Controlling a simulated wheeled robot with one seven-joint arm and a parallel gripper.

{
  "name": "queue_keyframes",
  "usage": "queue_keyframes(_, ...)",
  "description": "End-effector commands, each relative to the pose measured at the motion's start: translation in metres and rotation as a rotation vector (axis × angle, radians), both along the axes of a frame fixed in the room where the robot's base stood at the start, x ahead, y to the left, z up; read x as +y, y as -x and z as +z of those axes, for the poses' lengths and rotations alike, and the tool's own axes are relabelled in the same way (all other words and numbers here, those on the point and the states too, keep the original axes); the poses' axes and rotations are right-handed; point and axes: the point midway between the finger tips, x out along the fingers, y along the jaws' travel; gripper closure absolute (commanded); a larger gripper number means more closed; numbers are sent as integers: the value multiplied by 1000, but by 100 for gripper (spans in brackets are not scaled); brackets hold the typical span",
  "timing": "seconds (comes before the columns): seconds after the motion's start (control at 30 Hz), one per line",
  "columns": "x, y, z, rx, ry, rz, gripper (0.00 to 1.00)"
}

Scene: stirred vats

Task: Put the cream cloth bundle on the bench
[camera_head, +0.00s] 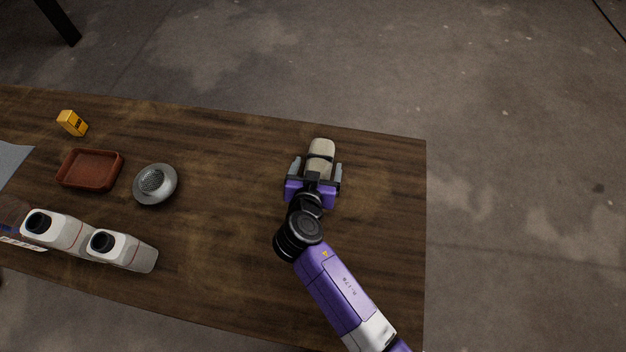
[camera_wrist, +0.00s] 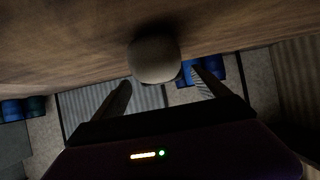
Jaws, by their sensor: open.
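The cream cloth bundle (camera_head: 321,148) is a rounded, pale, upright-looking shape at the right part of the dark wooden bench (camera_head: 230,215). In the wrist view the bundle (camera_wrist: 153,60) appears against the bench's wooden surface (camera_wrist: 60,45), with its end facing the camera. My gripper (camera_head: 317,164) is open, with one finger on each side of the bundle's near part. In the wrist view the gripper (camera_wrist: 162,92) shows its two fingers apart, with the bundle beyond and between them. Whether the bundle's underside touches the bench is hard to see.
A grey metal strainer-like dish (camera_head: 155,186), a red-brown tray (camera_head: 90,169), a yellow box (camera_head: 72,123) and two white bottles (camera_head: 60,232) (camera_head: 122,250) stand on the left of the bench. The bench's right end (camera_head: 425,200) is clear.

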Motion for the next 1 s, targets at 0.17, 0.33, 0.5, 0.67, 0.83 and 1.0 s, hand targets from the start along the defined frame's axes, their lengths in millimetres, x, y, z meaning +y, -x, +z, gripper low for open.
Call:
queue_keyframes(0.17, 7, 33, 17, -2, -3, 3, 15)
queue_keyframes(0.33, 11, 56, 30, 0, -2, 1, 15)
queue_keyframes(0.5, 13, 67, 37, 0, -1, 0, 15)
queue_keyframes(0.67, 13, 69, 38, 0, -1, 0, 15)
queue_keyframes(0.83, 11, 71, 36, 5, 1, 3, 15)
queue_keyframes(1.0, -13, 98, 10, 54, 0, 64, 15)
